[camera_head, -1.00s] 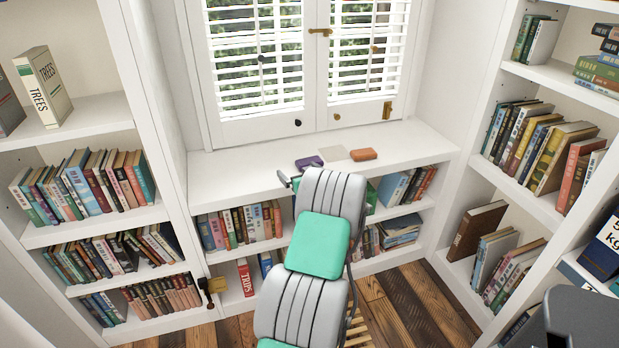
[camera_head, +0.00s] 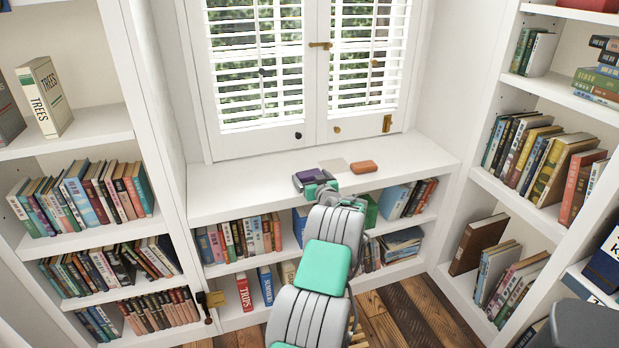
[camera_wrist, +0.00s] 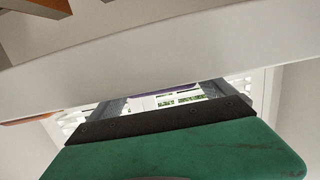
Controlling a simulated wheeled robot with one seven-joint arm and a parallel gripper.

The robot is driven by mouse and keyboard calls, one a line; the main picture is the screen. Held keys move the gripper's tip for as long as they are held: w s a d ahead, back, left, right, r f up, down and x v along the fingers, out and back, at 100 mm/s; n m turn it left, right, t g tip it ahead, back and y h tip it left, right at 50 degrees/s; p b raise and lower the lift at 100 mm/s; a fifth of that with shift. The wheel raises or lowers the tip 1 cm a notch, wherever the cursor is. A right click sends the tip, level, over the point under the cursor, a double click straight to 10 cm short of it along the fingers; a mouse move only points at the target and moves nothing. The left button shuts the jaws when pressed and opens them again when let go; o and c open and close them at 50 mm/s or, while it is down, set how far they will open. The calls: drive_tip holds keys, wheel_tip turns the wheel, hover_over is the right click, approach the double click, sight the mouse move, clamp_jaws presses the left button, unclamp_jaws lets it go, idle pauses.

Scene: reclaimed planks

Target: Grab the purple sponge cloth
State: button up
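The purple sponge cloth (camera_head: 309,174) lies on the white window-seat top, near its front edge. In the head view my gripper (camera_head: 315,184) is at that edge, its fingers apart around the near part of the cloth. In the wrist view my gripper (camera_wrist: 163,98) is open, with a clear gap between the fingers. Only a thin purple edge of the cloth (camera_wrist: 175,90) shows there, beyond the pale board edge. I cannot tell whether the fingers touch the cloth.
A flat beige piece (camera_head: 334,165) and an orange block (camera_head: 363,167) lie to the right of the cloth. The white top (camera_head: 235,195) is clear on the left. Bookshelves (camera_head: 85,200) stand at both sides, with books under the top. A shuttered window (camera_head: 255,65) is behind.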

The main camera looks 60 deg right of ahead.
drive_tip(key=c, duration=0.8)
